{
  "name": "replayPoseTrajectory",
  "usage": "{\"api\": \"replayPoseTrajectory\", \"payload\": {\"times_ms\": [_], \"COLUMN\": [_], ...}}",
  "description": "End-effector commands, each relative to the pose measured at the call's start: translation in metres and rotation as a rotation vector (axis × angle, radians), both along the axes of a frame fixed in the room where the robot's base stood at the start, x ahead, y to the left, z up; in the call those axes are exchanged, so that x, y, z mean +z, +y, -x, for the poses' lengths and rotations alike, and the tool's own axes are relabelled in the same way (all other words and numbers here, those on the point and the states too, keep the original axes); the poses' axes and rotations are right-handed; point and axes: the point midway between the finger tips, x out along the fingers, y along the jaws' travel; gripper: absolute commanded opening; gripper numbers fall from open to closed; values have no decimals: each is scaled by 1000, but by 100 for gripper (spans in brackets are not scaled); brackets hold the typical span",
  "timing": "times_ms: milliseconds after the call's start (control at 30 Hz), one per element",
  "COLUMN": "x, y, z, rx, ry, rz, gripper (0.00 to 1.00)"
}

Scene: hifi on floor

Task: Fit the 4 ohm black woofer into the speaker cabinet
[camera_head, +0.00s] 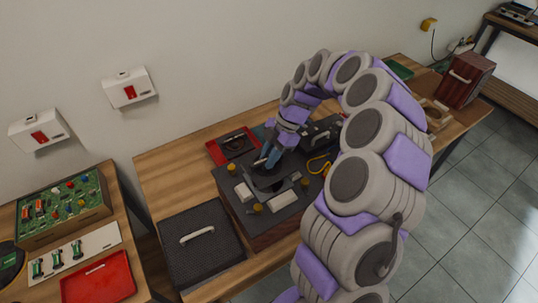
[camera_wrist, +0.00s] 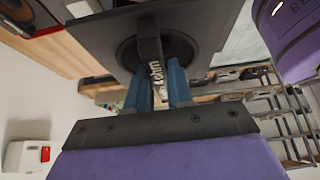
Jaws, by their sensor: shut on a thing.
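The woofer (camera_wrist: 200,30) is black, with a square plate, a round cone and a raised handle marked "4ohm" (camera_wrist: 155,62) in the wrist view. My gripper (camera_wrist: 159,75) has blue fingers on either side of that handle, shut on it. In the head view my gripper (camera_head: 271,158) points down over the speaker cabinet (camera_head: 256,221), a wooden box with a dark top. The woofer (camera_head: 268,184) is at the cabinet's top, below my fingers. Whether it is seated or just above the opening cannot be told.
Yellow knobs and pale blocks stand on the cabinet top. A red tray (camera_head: 214,152) with a dark round part lies behind it. A dark grey panel with a handle (camera_head: 200,250) lies at left. A yellow cable loop (camera_head: 319,166) is to the right. A red box (camera_head: 466,80) stands far right.

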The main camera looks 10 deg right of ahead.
Motion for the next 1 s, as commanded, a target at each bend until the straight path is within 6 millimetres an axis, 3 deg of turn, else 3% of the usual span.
{"api": "replayPoseTrajectory", "payload": {"times_ms": [1000], "x": [-28], "y": [0], "z": [0], "rx": [0], "ry": [0], "rz": [-1], "gripper": [0]}}
